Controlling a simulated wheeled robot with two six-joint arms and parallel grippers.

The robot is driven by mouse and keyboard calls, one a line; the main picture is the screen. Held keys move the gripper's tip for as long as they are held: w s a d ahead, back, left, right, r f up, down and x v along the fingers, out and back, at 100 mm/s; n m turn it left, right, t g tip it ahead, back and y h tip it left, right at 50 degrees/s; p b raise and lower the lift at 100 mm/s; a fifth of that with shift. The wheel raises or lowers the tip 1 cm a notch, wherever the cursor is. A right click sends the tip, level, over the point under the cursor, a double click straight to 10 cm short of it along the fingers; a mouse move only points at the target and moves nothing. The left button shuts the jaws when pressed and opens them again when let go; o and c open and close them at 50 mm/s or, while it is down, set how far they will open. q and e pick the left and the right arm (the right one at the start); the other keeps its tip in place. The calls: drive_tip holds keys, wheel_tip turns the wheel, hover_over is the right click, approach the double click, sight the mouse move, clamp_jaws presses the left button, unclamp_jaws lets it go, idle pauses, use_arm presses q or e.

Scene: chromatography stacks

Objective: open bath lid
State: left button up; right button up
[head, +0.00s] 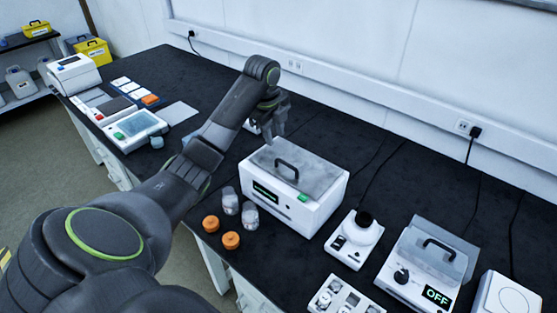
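The bath is a white box (300,215) with a dark display and a green button on its front, in the middle of the bench. Its grey lid (322,178) lies flat on top and looks closed, with a black arched handle (287,168). My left gripper (273,138) points down just behind and left of the lid, above the bench and apart from the handle. Its fingers are small and dark here, so I cannot tell whether they are open. A second white device (395,278) with a grey handled lid and an "OFF" display stands at the right. My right gripper is not in view.
Two clear jars (230,201) and two orange caps (231,240) sit left of the bath. A small white device with a black knob (357,232) stands to its right. A white tray (340,299) is at the front edge. The black bench (390,165) behind the bath holds only cables.

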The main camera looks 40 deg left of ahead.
sight(279, 159)
use_arm(q)
drive_tip(key=f, duration=0.3)
drive_tip(key=w+f+p, duration=0.1)
drive_tip(key=f, duration=0.5)
drive_tip(key=shift+w+f, duration=0.25)
drive_tip(key=shift+w, duration=0.15)
drive_tip(key=shift+c, duration=0.2)
clamp_jaws()
